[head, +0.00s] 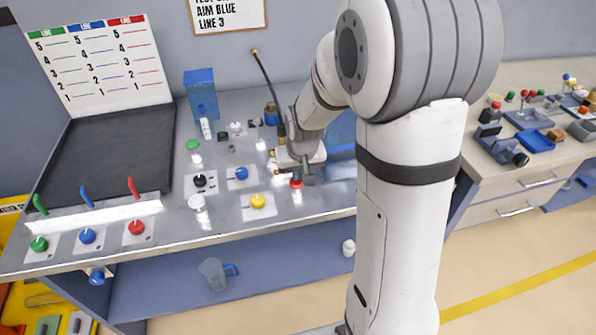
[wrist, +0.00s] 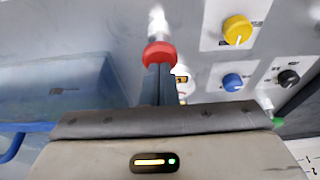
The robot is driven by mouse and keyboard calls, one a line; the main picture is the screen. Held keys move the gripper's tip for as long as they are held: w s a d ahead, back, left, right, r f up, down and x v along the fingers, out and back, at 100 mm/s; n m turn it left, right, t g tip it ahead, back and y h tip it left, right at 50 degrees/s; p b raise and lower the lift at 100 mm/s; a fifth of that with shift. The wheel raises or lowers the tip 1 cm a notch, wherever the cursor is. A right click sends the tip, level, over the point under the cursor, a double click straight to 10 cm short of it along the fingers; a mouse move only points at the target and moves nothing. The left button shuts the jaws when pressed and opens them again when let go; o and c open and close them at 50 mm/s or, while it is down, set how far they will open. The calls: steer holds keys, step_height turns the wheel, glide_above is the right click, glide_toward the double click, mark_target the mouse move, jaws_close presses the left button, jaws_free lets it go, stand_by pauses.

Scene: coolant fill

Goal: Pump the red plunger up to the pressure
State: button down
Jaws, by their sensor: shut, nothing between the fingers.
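The red plunger (head: 296,184) stands near the front edge of the metal panel, just below my gripper (head: 308,178) in the head view. In the wrist view, its round red cap (wrist: 159,53) is right at the tips of my gripper (wrist: 158,72). The two dark fingers are shut together with nothing between them. Whether they touch the cap or stop just above it I cannot tell. A small white part with dark and orange marks (wrist: 182,78) shows beside the fingers; it is partly hidden, and I cannot read any pressure.
A yellow knob (head: 257,201), a blue knob (head: 241,173) and a black knob (head: 200,181) sit left of the plunger. A clear blue container (head: 341,128) is partly hidden behind my arm. A chart (head: 95,65) with coloured columns stands at the back left.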

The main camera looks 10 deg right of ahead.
mark_target(298, 183)
steer(key=shift+f, duration=0.2)
step_height(298, 183, down, 3)
steer(key=b, duration=0.3)
steer(key=shift+s+r, duration=0.1)
steer(key=shift+r, duration=0.05)
stand_by(0.3)
steer(key=shift+r+p, duration=0.45)
steer(key=shift+p, duration=0.05)
steer(key=w+p+v, duration=0.1)
steer(key=v, duration=1.2)
steer(key=shift+r, duration=0.3)
steer(key=shift+w+b, duration=0.15)
steer(key=shift+b, duration=0.5)
